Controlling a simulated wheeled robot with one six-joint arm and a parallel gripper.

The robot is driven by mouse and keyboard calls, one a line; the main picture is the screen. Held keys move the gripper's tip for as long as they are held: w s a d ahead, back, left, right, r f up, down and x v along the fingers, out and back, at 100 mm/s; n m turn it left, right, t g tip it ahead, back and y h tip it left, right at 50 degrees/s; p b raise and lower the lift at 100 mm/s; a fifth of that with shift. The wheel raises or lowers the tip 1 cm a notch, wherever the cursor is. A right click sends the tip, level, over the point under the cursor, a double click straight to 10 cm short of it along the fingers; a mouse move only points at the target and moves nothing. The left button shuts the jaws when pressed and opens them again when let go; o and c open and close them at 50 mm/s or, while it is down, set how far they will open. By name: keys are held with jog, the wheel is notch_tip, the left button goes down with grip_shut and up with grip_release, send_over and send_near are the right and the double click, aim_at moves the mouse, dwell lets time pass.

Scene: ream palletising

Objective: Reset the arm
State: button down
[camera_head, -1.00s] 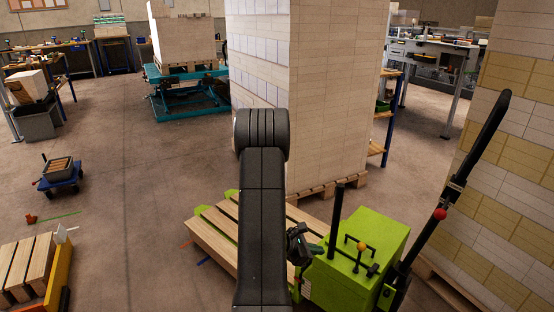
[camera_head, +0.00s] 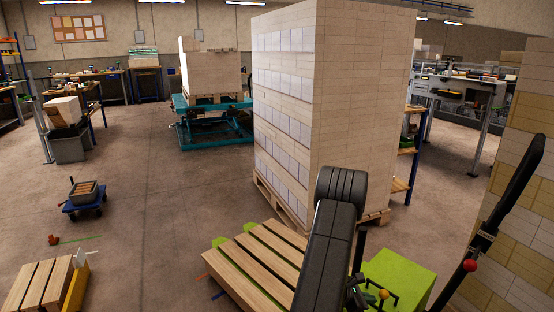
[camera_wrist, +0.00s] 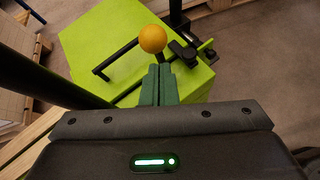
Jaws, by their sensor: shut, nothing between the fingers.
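My gripper (camera_wrist: 159,84) shows in the wrist view with its two green fingers closed together and nothing between them. It is above the green pallet truck (camera_wrist: 120,50), with the yellow ball knob (camera_wrist: 152,38) just beyond the fingertips in the picture; I cannot tell whether they touch. In the head view my arm is bent at lower centre right, in front of the green truck (camera_head: 400,275). My gripper is low beside the arm there, mostly hidden by it.
An empty wooden pallet (camera_head: 255,265) lies left of my arm. A tall ream stack (camera_head: 335,110) stands behind it, and another stack (camera_head: 530,180) is at the right. The truck's black handle (camera_head: 505,205) rises at the right. Open floor (camera_head: 150,200) lies left.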

jog(key=shift+w+d+r+p, duration=0.3)
jog(key=shift+d+r+p, duration=0.05)
jog(key=shift+d+p, duration=0.1)
jog(key=shift+w+f, duration=0.1)
